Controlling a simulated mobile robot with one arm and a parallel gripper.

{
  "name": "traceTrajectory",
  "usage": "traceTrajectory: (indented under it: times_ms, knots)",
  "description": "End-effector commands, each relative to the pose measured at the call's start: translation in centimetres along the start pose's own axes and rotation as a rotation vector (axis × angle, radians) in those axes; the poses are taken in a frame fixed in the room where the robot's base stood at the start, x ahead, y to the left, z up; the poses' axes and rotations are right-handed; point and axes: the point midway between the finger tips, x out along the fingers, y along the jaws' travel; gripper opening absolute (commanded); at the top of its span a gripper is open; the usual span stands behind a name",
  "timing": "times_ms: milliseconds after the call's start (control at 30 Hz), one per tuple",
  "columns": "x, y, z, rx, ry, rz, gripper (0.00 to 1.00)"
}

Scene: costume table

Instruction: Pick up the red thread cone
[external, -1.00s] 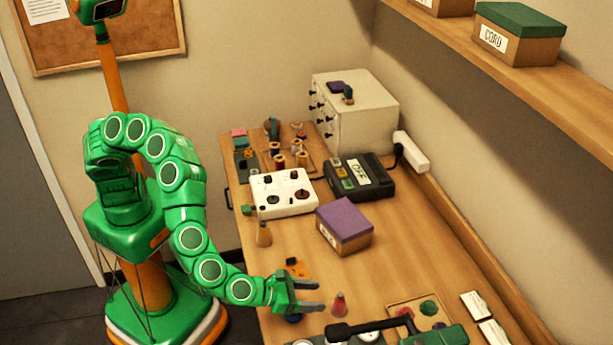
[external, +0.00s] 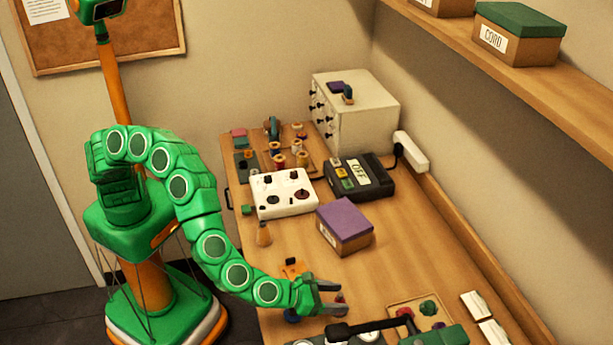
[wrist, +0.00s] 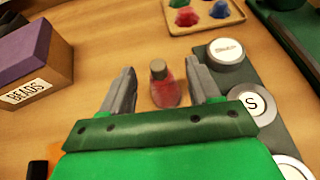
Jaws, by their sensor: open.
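The red thread cone (wrist: 165,92) stands upright on the table, with a greyish-brown top. In the wrist view it sits between the two open fingers of my gripper (wrist: 160,88), nearer the right finger, with a gap showing on the left. In the external view my gripper (external: 330,297) reaches over the table from the left, and the cone (external: 340,308) shows partly behind its fingers. I see no clear contact between the fingers and the cone.
A purple-lidded box (wrist: 24,60) marked BEADS stands to the left in the wrist view. A wooden tray with coloured pieces (wrist: 174,32) lies beyond the cone. White round-topped items (wrist: 225,53) stand close on the right.

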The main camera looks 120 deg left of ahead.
Motion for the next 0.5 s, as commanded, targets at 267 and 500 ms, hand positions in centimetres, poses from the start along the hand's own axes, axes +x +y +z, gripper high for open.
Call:
traceTrajectory:
  times_ms: [267,500]
  knots:
    - [-0.03,0.00,-0.02,0.000,0.001,0.000,0.37]
    - [-0.03,0.00,-0.03,0.000,0.001,0.000,0.02]
